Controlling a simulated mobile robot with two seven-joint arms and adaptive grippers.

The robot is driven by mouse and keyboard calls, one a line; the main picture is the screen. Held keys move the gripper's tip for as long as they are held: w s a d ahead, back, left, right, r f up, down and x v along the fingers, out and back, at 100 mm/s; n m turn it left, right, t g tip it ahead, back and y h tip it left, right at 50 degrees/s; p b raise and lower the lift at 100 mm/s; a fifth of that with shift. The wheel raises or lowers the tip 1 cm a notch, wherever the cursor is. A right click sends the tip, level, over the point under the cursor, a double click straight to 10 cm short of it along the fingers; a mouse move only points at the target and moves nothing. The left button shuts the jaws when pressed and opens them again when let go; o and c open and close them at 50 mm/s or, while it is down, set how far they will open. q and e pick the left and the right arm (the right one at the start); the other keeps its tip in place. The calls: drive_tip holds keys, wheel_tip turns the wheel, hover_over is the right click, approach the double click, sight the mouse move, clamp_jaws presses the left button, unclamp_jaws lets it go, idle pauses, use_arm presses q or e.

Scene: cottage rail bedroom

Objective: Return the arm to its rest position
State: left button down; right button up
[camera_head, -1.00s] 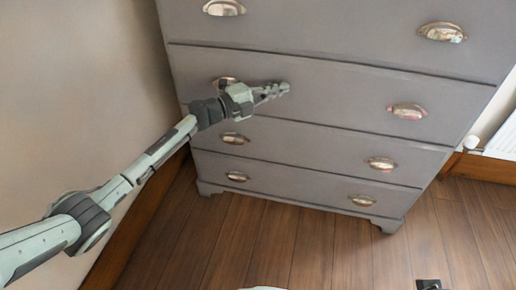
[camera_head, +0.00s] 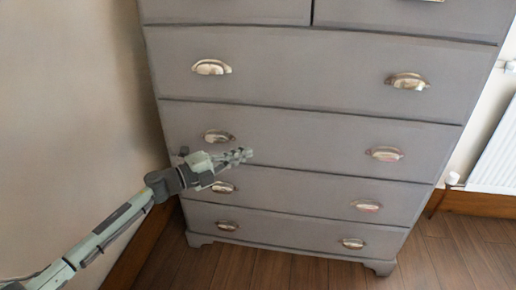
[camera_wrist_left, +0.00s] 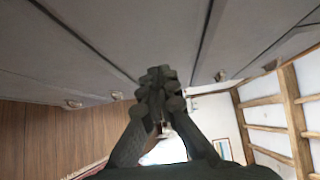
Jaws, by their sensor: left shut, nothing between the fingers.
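My left arm (camera_head: 105,232) comes in from the lower left in the head view and reaches up along the wall. Its gripper (camera_head: 243,155) is in front of the left part of the grey chest of drawers (camera_head: 300,118), near the seam between two lower drawers. In the left wrist view the gripper fingers (camera_wrist_left: 160,85) are closed together with nothing between them. The chest front (camera_wrist_left: 130,35) runs across the top of that view. I cannot tell the exact gap between gripper and chest. My right gripper is not in view.
The drawers look shut and carry metal cup handles (camera_head: 405,81). A beige wall (camera_head: 70,100) stands at the left with a wooden skirting board. A white radiator (camera_head: 497,155) is at the right. The wooden floor (camera_head: 225,268) in front of the chest is bare where it shows.

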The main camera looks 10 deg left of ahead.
use_arm(q)
drive_tip(key=s+a+f+n+y+p, duration=0.2)
drive_tip(key=s+a+f+n+y, duration=1.4)
drive_tip(key=n, duration=0.5)
drive_tip(key=s+d+f+n+g, duration=0.1)
drive_tip(key=s+f+g, duration=0.2)
drive_tip(key=s, duration=0.4)
drive_tip(key=s+d+f+n+g+h, duration=0.1)
drive_tip(key=s+f+n+g, duration=0.1)
drive_tip(key=s, duration=0.5)
drive_tip(key=s+d+f+n+g, duration=0.1)
drive_tip(key=s+f+g, duration=0.3)
drive_tip(key=s, duration=0.3)
drive_tip(key=shift+s+f+n+p, duration=0.3)
drive_tip(key=shift+f+n, duration=0.1)
drive_tip(key=shift+f, duration=0.05)
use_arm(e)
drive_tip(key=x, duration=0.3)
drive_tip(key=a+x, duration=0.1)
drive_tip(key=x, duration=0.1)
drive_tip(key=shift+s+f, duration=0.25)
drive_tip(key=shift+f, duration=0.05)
